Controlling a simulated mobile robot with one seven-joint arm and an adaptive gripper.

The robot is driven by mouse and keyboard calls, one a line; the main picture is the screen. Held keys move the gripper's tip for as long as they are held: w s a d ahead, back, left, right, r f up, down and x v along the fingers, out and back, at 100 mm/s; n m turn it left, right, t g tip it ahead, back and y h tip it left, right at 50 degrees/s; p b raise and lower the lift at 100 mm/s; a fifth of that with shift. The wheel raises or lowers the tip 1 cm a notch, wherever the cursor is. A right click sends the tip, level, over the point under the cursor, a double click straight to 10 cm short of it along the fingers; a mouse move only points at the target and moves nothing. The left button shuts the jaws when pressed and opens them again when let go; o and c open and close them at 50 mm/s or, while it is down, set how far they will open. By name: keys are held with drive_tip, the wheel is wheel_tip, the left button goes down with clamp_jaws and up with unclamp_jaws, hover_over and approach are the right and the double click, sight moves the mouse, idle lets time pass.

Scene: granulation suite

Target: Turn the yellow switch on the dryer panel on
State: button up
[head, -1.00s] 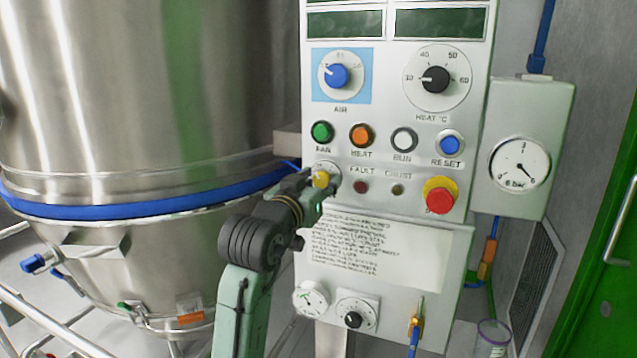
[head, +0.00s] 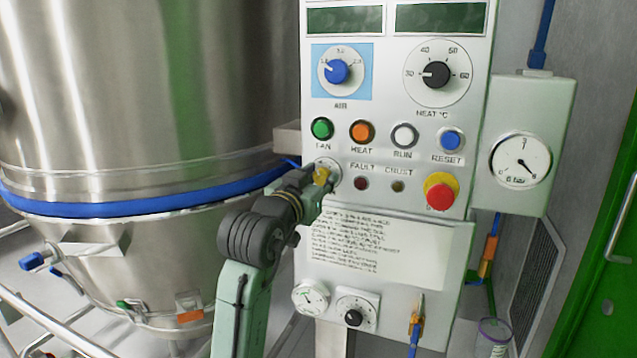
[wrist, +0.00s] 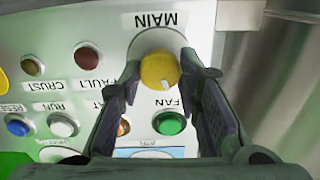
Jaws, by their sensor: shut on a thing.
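The yellow switch (head: 322,175) is a round knob on a pale plate marked MAIN, low on the left side of the dryer panel (head: 437,130). In the wrist view, which is upside down, the yellow switch (wrist: 159,71) shows a white mark at its lower right edge. My gripper (head: 320,180) is at the switch, and its fingers partly hide it in the head view. In the wrist view my gripper (wrist: 160,67) has one fingertip on each side of the knob, shut on it.
The green FAN button (head: 322,129) is just above the switch and the dark FAULT lamp (head: 361,183) just right of it. A red emergency button (head: 440,194) is farther right. The steel vessel (head: 140,100) stands close at the left.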

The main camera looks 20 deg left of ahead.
drive_tip(key=m+b, duration=0.3)
drive_tip(key=m, duration=0.2)
drive_tip(key=shift+f, duration=0.15)
drive_tip(key=m+b, duration=0.2)
drive_tip(key=m, duration=0.3)
drive_tip(key=shift+d+b, duration=0.1)
drive_tip(key=shift+b, duration=0.3)
drive_tip(key=shift+m, duration=0.4)
drive_tip(key=o, duration=1.1)
drive_tip(key=shift+o, duration=0.2)
drive_tip(key=s, duration=1.2)
drive_tip(key=shift+a, duration=0.2)
